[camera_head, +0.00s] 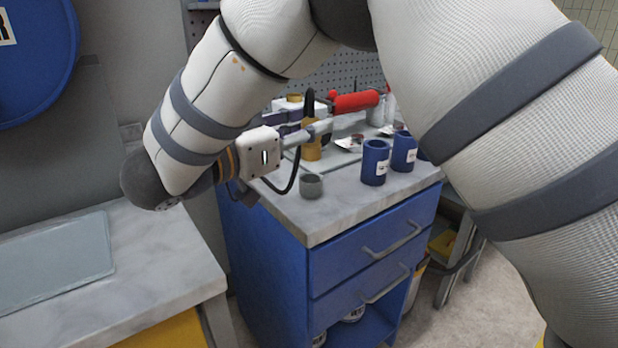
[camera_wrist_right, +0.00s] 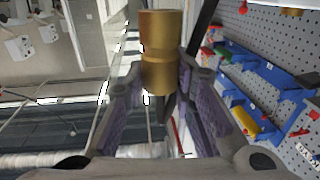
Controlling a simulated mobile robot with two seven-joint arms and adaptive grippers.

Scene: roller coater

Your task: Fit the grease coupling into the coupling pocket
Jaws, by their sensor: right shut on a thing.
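My right gripper (camera_head: 303,128) is shut on the brass-coloured, stepped cylindrical grease coupling (camera_head: 311,147). In the right wrist view the coupling (camera_wrist_right: 158,52) stands between the purple-padded fingers, its wider end pointing away from the palm. In the head view the gripper holds it over the back left part of the blue cabinet's worktop. A small grey round cup (camera_head: 311,186) with an open top sits on the worktop in front of it, apart from the coupling. It may be the coupling pocket, but I cannot tell for sure. My left gripper is not in view.
Two blue cups (camera_head: 375,163) (camera_head: 404,153) stand right of the grey cup on the marble-look worktop (camera_head: 340,213). A red cylindrical tool (camera_head: 356,102) shows behind the gripper. A perforated panel is at the back. A second bench (camera_head: 150,270) is at the left.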

